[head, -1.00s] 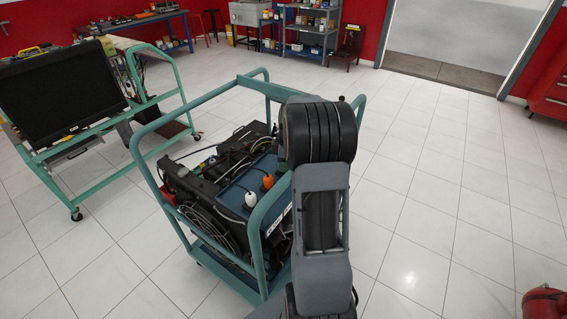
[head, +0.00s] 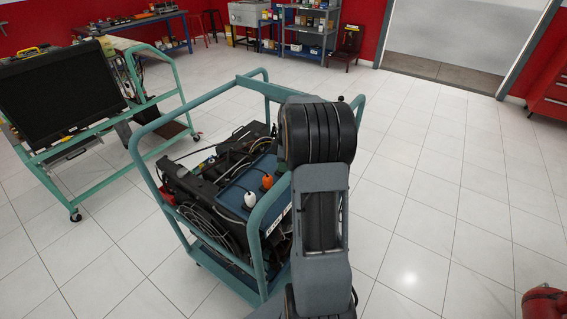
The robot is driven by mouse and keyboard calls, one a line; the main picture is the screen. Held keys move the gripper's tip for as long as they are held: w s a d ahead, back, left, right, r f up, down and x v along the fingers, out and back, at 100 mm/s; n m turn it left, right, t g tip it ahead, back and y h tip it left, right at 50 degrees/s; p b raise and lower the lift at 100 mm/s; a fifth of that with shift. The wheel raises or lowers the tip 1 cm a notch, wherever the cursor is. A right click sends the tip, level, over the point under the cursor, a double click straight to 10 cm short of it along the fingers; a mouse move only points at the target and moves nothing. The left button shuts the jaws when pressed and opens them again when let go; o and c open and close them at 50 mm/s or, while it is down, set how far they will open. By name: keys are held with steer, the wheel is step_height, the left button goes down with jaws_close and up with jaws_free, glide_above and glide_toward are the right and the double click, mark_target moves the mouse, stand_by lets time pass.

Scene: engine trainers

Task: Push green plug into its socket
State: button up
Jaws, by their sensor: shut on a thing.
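The engine trainer is a teal-framed cart (head: 190,110) in the middle of the head view. On its blue panel (head: 230,194) stand a white plug (head: 250,199) and an orange plug (head: 267,181), each with a cable. I see no green plug and no socket for it; my own arm covers the right part of the trainer. My gripper is hidden behind the arm, so what it holds does not show.
The cart's teal rails surround the engine and panel. A second trainer with a black screen (head: 62,97) stands at the left. Benches and a shelf (head: 307,35) line the back wall. The tiled floor (head: 430,190) at right is clear, except for a red object (head: 544,302) at the lower right corner.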

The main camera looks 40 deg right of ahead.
steer(key=shift+f, duration=0.3)
stand_by(0.7)
steer(key=o, duration=1.1)
steer(key=shift+c, duration=0.2)
steer(key=shift+r+p, duration=2.15)
steer(key=shift+r, duration=1.4)
